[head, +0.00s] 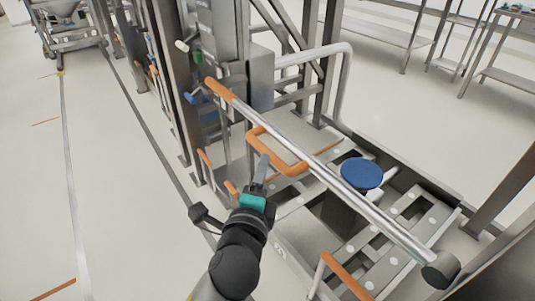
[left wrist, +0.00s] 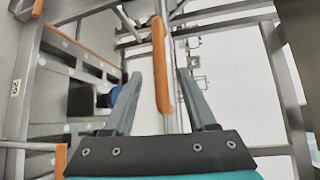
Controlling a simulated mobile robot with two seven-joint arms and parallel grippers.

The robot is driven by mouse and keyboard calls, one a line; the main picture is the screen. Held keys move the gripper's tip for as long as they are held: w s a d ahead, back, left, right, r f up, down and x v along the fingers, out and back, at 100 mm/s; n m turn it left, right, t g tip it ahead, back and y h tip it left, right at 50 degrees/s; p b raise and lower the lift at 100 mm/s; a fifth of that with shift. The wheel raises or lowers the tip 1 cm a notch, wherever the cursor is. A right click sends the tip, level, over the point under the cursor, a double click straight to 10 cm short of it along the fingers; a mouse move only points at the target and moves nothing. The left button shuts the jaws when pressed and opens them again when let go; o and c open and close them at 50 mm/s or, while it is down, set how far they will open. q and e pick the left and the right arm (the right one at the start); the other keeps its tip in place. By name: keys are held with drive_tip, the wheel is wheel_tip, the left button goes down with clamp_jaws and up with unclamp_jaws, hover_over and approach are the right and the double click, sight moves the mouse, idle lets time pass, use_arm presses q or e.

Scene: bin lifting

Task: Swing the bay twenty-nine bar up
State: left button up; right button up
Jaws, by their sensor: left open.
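The bar (head: 345,188) is a long silver tube with an orange sleeve at its upper left end and a dark round end at the lower right. It lies slantwise across the bin lift's frame. An orange loop handle (head: 256,131) is attached near its middle. My left gripper (head: 264,160) is at the left side of this loop. In the left wrist view the open fingers of the left gripper (left wrist: 164,85) stand on both sides of the orange handle (left wrist: 160,60); I cannot tell whether they touch it. My right gripper is not in view.
A blue round disc (head: 361,173) sits on the lift's base right of the bar. Grey posts (head: 212,40) and a bent white pipe (head: 340,85) stand behind. Metal tables (head: 510,80) are at the far right.

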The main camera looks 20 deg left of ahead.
sight(268, 152)
use_arm(q)
drive_tip(key=w, duration=0.2)
drive_tip(key=w+b, duration=0.1)
drive_tip(key=w, duration=0.1)
drive_tip(key=w+a+f+b, duration=0.1)
drive_tip(key=w, duration=0.2)
drive_tip(key=shift+w+a+b, duration=0.1)
drive_tip(key=shift+w+b, duration=0.2)
drive_tip(key=shift+w, duration=0.4)
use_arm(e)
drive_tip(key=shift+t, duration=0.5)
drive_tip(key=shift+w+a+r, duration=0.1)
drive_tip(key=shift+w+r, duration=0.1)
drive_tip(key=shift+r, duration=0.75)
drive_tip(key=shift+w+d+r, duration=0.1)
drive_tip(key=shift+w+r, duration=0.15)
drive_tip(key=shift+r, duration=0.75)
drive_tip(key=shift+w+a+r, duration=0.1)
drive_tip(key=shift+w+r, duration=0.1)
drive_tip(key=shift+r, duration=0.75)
use_arm(q)
drive_tip(key=shift+c, duration=0.4)
drive_tip(key=shift+f, duration=0.1)
clamp_jaws()
